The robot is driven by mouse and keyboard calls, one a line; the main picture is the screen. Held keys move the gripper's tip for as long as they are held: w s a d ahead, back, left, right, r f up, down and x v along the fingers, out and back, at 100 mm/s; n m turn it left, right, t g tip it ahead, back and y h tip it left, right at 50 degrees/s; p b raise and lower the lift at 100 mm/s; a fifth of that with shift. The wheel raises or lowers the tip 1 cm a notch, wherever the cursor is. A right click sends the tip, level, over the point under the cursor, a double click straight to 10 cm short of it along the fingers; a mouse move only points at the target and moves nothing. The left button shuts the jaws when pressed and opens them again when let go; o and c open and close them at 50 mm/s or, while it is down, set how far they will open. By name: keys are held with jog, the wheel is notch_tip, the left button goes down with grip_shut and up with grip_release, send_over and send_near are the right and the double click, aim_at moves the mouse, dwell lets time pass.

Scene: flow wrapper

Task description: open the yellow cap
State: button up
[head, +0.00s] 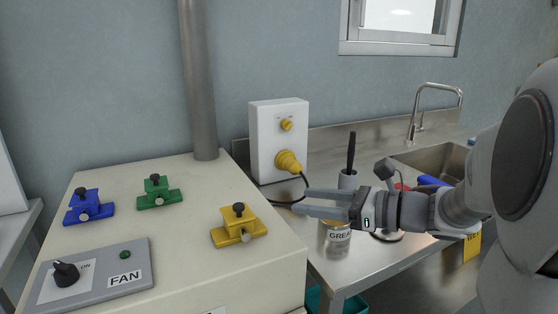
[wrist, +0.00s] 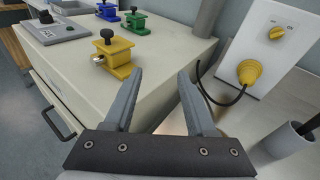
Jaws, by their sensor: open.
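A yellow block-shaped cap (head: 238,229) with a dark knob on top and a metal screw at its front sits on the right part of the cream cabinet top. It also shows in the wrist view (wrist: 115,58), left of my gripper's fingers. My gripper (head: 299,202) is open and empty, to the right of the yellow cap and apart from it. In the wrist view the two grey fingers of my gripper (wrist: 160,76) are spread near the cabinet's edge. A round yellow plug (head: 288,162) with a black cable is on the white wall box (head: 265,133).
A blue block (head: 88,206) and a green block (head: 159,192) stand farther left on the cabinet (head: 160,245). A fan switch panel (head: 95,277) lies at the front left. A grease can (head: 336,238) stands below my gripper. A grey pipe (head: 199,80) rises behind.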

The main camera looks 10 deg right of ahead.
jog(key=w+d+f+m+h+p, duration=0.1)
jog(key=w+d+h+p, duration=0.2)
jog(key=w+h+p, duration=0.4)
jog(key=w+d+f+m+g+h+p, duration=0.1)
jog(key=w+d+m+h+p, duration=0.1)
jog(key=w+h+p, duration=0.6)
jog(key=shift+w+d+f+m+g, duration=0.3)
jog(key=shift+w+d, duration=0.45)
jog(key=shift+w, duration=1.35)
